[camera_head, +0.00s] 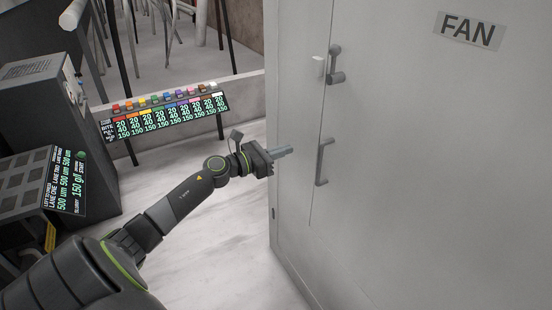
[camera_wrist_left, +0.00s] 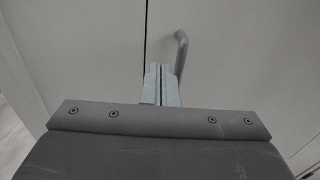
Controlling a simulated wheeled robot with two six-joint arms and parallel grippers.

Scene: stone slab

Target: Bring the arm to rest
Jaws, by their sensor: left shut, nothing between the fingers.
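My left arm comes in from the lower left in the head view, and its gripper (camera_head: 283,152) is stretched out toward a tall light-grey cabinet (camera_head: 420,190). The left gripper is shut, with nothing between its fingers. In the left wrist view the two fingers (camera_wrist_left: 162,80) lie side by side, pointing at the cabinet front near a dark vertical door seam. A bar handle (camera_head: 321,163) is just right of the fingertips; it also shows in the left wrist view (camera_wrist_left: 181,52). I cannot tell whether the fingertips touch the cabinet. My right gripper is not in view.
A second handle (camera_head: 336,65) and a "FAN" label (camera_head: 468,30) are higher on the cabinet. A display board with coloured blocks (camera_head: 165,113) stands behind my arm. Dark machines (camera_head: 40,120) with a lit panel (camera_head: 67,180) are at left. Pale floor (camera_head: 225,255) is clear below the arm.

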